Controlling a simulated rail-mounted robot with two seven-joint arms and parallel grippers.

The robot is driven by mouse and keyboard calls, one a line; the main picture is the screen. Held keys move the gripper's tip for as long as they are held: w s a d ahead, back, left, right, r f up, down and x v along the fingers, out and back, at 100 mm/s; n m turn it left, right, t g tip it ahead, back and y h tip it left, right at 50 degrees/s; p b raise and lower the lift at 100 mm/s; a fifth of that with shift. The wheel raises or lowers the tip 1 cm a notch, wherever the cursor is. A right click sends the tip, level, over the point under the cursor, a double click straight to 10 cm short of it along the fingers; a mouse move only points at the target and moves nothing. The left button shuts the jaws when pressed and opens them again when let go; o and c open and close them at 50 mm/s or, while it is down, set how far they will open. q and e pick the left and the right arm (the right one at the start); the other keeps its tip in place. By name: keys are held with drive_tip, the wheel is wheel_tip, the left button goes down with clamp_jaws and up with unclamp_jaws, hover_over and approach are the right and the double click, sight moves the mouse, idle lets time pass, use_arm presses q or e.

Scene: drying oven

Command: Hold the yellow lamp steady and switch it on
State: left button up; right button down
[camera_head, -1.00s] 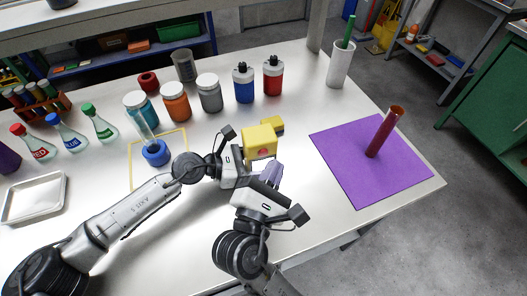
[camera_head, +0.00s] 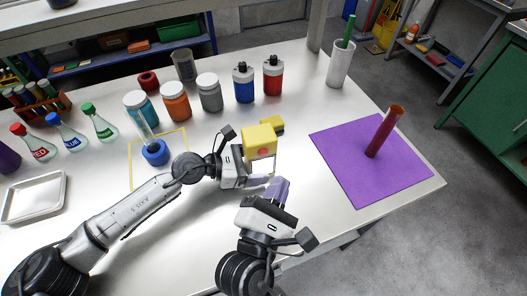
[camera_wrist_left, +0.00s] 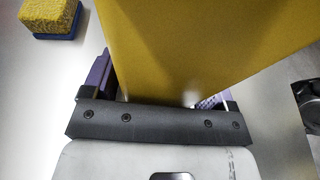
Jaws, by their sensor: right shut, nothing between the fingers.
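The yellow lamp (camera_head: 257,139) is a boxy yellow body with a round red button (camera_head: 263,152) on its near face. A bright pale patch shows just below it; I cannot tell if that is lamp light. My left gripper (camera_head: 259,175) is at the lamp's lower part, and the left wrist view shows the yellow body (camera_wrist_left: 190,45) between its purple fingers (camera_wrist_left: 160,88), closed on both sides. My right gripper (camera_head: 279,186) is shut and empty, apart from the lamp on its near side.
A yellow sponge (camera_head: 273,124) with a blue underside lies just behind the lamp. Jars and bottles, including a red bottle (camera_head: 272,78), stand farther back. A purple mat (camera_head: 385,180) with a dark red tube (camera_head: 384,133) is on the right. The table's front edge is near my right gripper.

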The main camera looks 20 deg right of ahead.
use_arm(q)
drive_tip(key=shift+o, duration=0.7)
drive_tip(key=shift+v, duration=4.05)
drive_tip(key=shift+d, duration=0.1)
drive_tip(key=shift+x, duration=3.9)
